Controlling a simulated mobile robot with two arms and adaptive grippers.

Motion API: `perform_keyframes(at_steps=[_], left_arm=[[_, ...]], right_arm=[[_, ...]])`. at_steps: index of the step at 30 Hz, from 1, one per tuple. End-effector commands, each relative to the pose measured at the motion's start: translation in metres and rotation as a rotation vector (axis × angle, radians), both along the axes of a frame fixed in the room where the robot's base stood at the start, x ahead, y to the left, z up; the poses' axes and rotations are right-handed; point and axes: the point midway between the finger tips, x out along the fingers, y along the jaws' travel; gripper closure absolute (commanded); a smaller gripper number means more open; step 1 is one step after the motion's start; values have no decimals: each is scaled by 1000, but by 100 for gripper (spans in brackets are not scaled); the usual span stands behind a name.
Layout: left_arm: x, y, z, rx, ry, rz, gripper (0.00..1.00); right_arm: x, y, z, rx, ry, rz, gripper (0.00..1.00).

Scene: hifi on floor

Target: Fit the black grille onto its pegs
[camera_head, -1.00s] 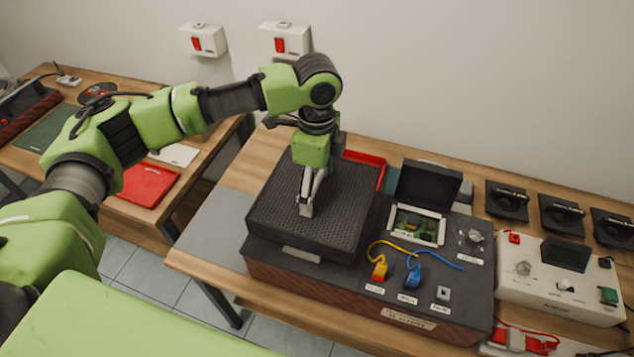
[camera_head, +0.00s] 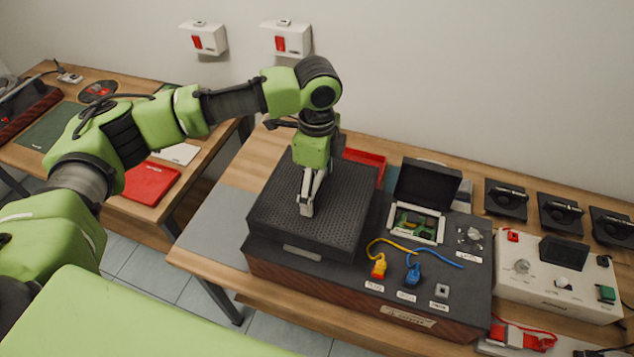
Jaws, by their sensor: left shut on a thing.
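The black grille (camera_head: 340,220) is a square, perforated dark panel over the left part of the hifi unit (camera_head: 455,285), which has a dark top and wood-like sides. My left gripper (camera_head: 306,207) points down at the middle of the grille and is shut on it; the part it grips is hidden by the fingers. The grille looks roughly level. The pegs are hidden beneath it, and I cannot tell whether it touches them. My right gripper is not in view.
Right of the grille are an open black lid with a green circuit board (camera_head: 415,223), a yellow plug (camera_head: 379,267) and a blue plug (camera_head: 413,273). A red tray (camera_head: 364,165) lies behind. A white control box (camera_head: 560,280) stands at the right. Grey mat (camera_head: 215,230) is clear at left.

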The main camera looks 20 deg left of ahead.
Motion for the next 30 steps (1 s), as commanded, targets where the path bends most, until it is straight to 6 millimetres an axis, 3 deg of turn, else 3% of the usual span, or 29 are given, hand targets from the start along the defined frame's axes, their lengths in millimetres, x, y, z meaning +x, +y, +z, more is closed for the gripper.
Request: perform_keyframes(at_steps=[30], left_arm=[[0, 0, -36, 0, -1, 0, 49]], right_arm=[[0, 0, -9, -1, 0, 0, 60]])
